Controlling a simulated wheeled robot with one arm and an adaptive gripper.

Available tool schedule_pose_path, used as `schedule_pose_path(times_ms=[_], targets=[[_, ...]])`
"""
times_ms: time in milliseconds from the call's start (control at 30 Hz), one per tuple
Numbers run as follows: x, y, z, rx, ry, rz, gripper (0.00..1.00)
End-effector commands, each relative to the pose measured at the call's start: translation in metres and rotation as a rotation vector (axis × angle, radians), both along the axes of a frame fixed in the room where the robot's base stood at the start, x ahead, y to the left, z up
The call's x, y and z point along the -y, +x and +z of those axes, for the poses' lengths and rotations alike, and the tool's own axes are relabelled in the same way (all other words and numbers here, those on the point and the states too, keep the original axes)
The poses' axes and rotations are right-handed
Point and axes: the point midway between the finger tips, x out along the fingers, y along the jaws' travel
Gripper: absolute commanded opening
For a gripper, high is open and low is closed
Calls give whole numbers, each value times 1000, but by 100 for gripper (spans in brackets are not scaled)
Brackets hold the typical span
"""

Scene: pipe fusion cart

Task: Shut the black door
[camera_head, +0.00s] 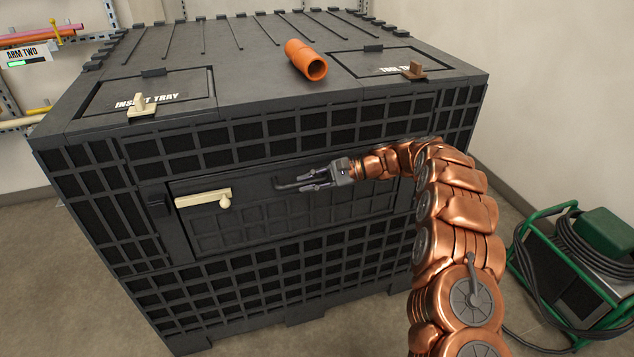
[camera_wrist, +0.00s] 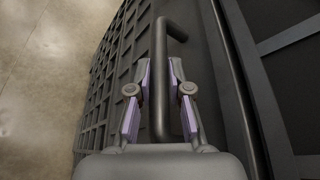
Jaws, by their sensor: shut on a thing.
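The black door (camera_head: 290,222) is a gridded panel in the front of the large black crate. It sits in or close to its opening; I cannot tell whether it is fully flush. A cream latch bar with a round knob (camera_head: 203,198) lies nearly level at the door's upper left. My gripper (camera_head: 308,184) is at the upper middle of the door, its fingers pointing left. It is shut on the dark bar handle (camera_head: 288,186). In the wrist view the handle (camera_wrist: 160,75) runs between the two fingers and bends at its far end.
The crate top (camera_head: 235,45) carries an orange pipe piece (camera_head: 305,60), an insert tray lid (camera_head: 150,92) with a cream latch, and a tool tray lid (camera_head: 395,63) with a brown latch. A green-framed machine with cables (camera_head: 590,265) stands on the floor at right.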

Motion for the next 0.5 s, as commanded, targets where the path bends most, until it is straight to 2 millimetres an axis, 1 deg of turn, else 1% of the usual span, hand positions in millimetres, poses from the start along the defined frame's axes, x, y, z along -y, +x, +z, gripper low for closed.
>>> schedule_pose_path(times_ms=[400, 433, 500], targets=[[-1, 1, 0, 1, 0, -1, 0], [-1, 1, 0, 1, 0, -1, 20], [-1, 1, 0, 1, 0, -1, 28]])
